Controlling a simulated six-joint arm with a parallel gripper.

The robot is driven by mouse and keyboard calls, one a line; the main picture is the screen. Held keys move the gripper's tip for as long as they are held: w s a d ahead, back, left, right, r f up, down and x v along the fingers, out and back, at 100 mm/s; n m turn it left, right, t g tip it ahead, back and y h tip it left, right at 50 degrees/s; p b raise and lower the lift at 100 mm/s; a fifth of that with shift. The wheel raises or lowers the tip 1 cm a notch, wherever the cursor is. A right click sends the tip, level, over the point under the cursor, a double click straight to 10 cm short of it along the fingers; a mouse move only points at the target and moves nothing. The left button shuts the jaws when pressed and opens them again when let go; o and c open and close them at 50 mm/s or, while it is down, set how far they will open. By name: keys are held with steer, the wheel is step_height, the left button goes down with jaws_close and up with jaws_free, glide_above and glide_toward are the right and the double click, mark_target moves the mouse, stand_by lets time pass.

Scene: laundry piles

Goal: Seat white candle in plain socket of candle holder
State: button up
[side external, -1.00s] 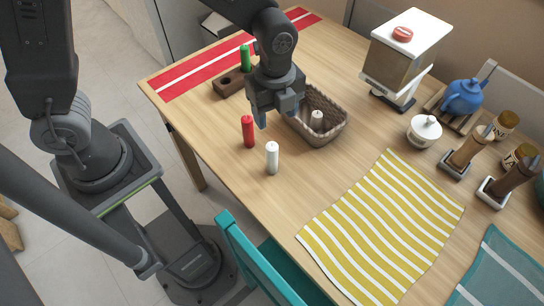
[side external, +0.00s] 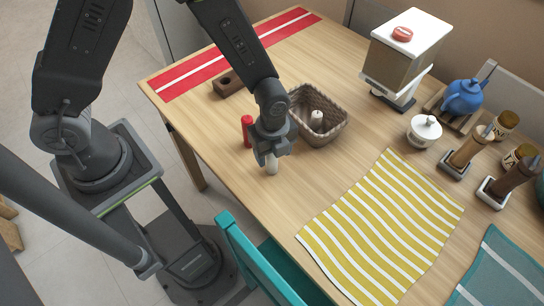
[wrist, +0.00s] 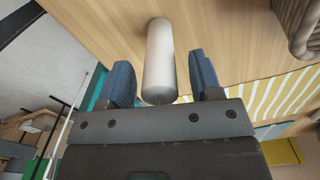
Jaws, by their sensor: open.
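The white candle (side external: 271,167) stands upright on the table near its front edge, its upper part hidden by my gripper (side external: 268,158). In the wrist view, the white candle (wrist: 160,55) lies between the two blue fingers of my open gripper (wrist: 161,68), with a gap visible on the right side. The brown wooden candle holder (side external: 226,84) sits at the back left beside the red runner. One dark socket shows in it; its right part is hidden behind my arm. I cannot tell which socket is plain.
A red candle (side external: 247,130) stands just left of my gripper. A yellow striped cloth (side external: 380,230) lies further right. A teal chair (side external: 250,260) stands at the front edge.

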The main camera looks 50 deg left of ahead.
steer(key=shift+f, duration=0.2)
steer(key=c, duration=1)
steer(key=shift+r, duration=0.15)
